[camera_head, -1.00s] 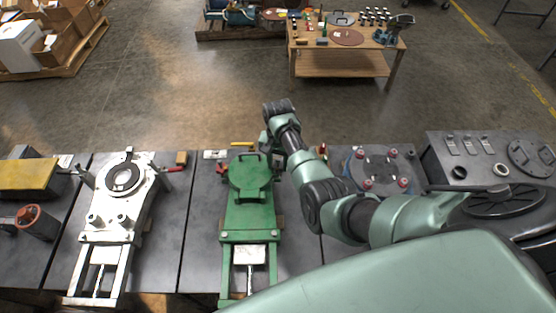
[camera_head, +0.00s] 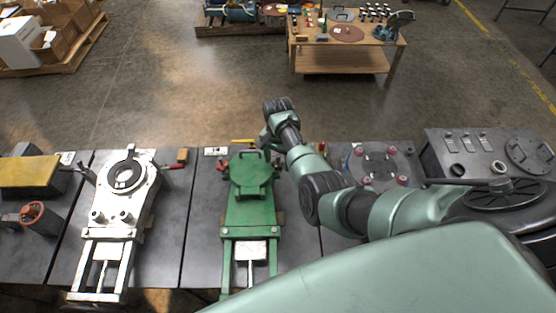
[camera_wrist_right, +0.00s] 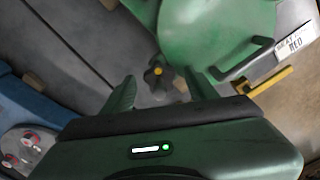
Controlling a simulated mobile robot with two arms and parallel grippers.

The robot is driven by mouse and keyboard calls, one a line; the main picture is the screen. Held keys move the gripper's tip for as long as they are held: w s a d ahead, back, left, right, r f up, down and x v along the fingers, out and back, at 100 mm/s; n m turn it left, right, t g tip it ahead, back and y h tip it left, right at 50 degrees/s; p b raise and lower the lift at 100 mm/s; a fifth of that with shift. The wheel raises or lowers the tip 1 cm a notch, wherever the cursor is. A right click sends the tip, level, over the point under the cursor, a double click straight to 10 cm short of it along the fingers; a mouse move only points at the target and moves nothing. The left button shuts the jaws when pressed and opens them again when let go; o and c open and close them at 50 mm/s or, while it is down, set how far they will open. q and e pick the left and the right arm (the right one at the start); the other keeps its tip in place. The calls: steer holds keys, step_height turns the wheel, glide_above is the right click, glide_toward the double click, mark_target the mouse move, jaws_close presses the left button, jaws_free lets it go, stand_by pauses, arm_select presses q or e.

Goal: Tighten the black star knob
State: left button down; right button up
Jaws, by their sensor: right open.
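The black star knob (camera_wrist_right: 154,77) with a yellow centre shows in the right wrist view, beside the round green body of the fixture (camera_wrist_right: 215,35). My right gripper (camera_wrist_right: 159,80) is open, with its two fingers on either side of the knob in that view; I cannot tell whether they touch it. In the head view my right gripper (camera_head: 268,141) is at the far right side of the green fixture (camera_head: 250,212), and my arm hides the knob. My left gripper is not in view.
A yellow-handled lever (camera_wrist_right: 262,93) and a white label (camera_wrist_right: 296,41) are close to the gripper. A silver fixture (camera_head: 119,213) stands to the left on the bench. A round plate with red knobs (camera_head: 381,165) and a grey control box (camera_head: 480,150) stand to the right.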

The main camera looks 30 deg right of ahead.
step_height(320, 180, up, 8)
steer(key=shift+f, duration=0.1)
stand_by(0.7)
